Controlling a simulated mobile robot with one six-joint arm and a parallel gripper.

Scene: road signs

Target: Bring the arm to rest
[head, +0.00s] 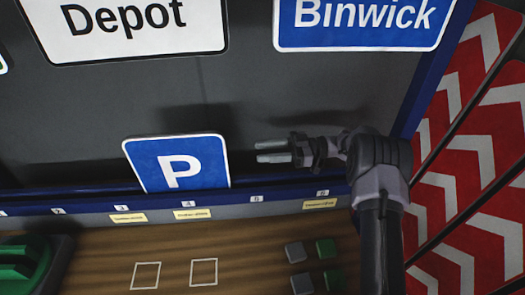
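My gripper (258,152) reaches in from the right in front of the dark grey board (300,90), its fingers pointing left. Its two light fingers show a narrow gap between them, and nothing is held. The blue parking sign with a white P (208,160) stands to the left of the fingertips, apart from them. It leans on the board and rests at the blue ledge (90,194).
A white Depot sign (125,45) and a blue Binwick sign (360,38) hang above. Several grey and green blocks (326,250) and two white square outlines (203,272) are on the wooden surface (240,250). A green object (20,262) sits lower left; red-white chevron panels (480,150) stand right.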

